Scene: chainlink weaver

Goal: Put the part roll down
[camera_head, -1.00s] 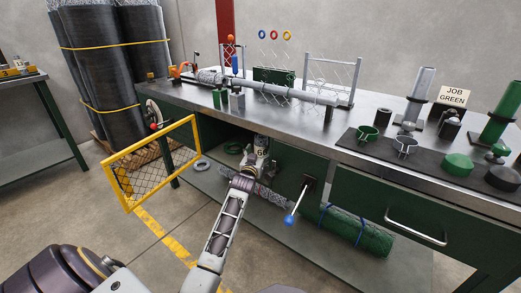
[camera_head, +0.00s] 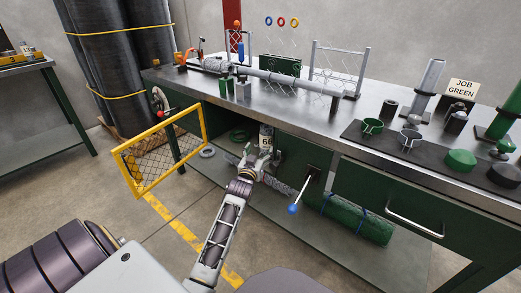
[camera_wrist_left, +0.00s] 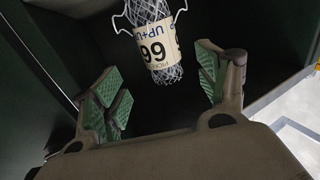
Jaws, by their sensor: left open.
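The part roll (camera_head: 266,138) is a short grey mesh roll with a cream label reading 66. It stands in the open bay under the bench. In the left wrist view the roll (camera_wrist_left: 158,42) shows upside down at the top, between two pale wire hooks, with its upper end cut off. My left gripper (camera_head: 260,162) is just in front of and below the label. Its green-padded fingers (camera_wrist_left: 160,88) are spread wide, with nothing between them, apart from the roll. The roll's base is hidden in the head view. My right gripper is not in view.
A yellow mesh gate (camera_head: 158,155) stands open left of the bay. A blue-knobbed lever (camera_head: 297,203) sticks out at its right. A green mesh roll (camera_head: 358,219) lies on the lower shelf. A grey ring (camera_head: 207,152) lies at the bay's left.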

